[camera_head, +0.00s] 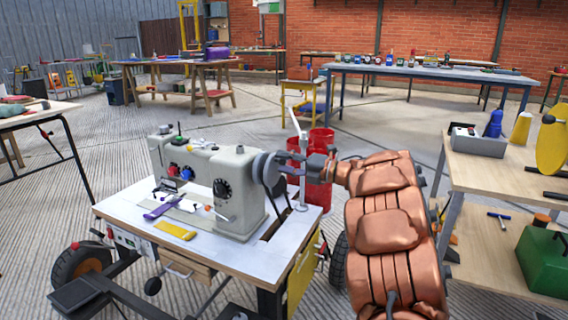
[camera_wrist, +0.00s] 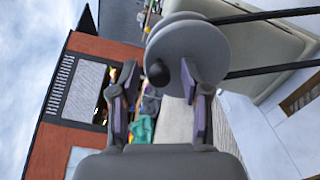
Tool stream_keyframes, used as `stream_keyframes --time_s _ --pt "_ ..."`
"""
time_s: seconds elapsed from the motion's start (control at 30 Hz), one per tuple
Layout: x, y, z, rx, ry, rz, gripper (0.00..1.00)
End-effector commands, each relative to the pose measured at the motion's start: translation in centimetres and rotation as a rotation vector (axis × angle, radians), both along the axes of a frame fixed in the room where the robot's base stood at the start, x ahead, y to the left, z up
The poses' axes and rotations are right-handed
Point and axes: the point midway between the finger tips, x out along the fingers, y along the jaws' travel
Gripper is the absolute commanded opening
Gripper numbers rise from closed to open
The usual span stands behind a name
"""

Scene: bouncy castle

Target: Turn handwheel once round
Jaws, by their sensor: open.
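The grey handwheel (camera_head: 268,169) sits at the right end of the grey sewing machine (camera_head: 235,186) on its white-topped table. In the wrist view the handwheel (camera_wrist: 190,50) is a pale double disc with a belt running off to the right. A dark round knob (camera_wrist: 158,73) stands out near its lower left rim. My gripper (camera_head: 290,171) is at the wheel's outer side. In the wrist view my gripper (camera_wrist: 158,80) is open, with one purple-padded finger on each side of the knob. The right finger overlaps the wheel's face; I cannot tell if either touches.
A thread stand (camera_head: 301,165) rises beside my gripper, with red bins (camera_head: 318,150) behind it. A yellow item (camera_head: 175,230) and a purple item (camera_head: 165,207) lie on the sewing table. A wooden workbench (camera_head: 500,178) stands to the right.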

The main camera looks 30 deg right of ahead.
Motion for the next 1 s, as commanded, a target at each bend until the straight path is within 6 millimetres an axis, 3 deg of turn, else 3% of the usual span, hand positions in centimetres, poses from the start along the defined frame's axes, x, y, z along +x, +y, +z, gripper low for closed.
stream_keyframes --time_s 0.6,1.0 --pt "-8.6 -5.2 0.0 -0.001 0.0 -0.004 0.47" --pt "-9.8 -5.8 0.0 0.0 0.0 -0.001 0.47"
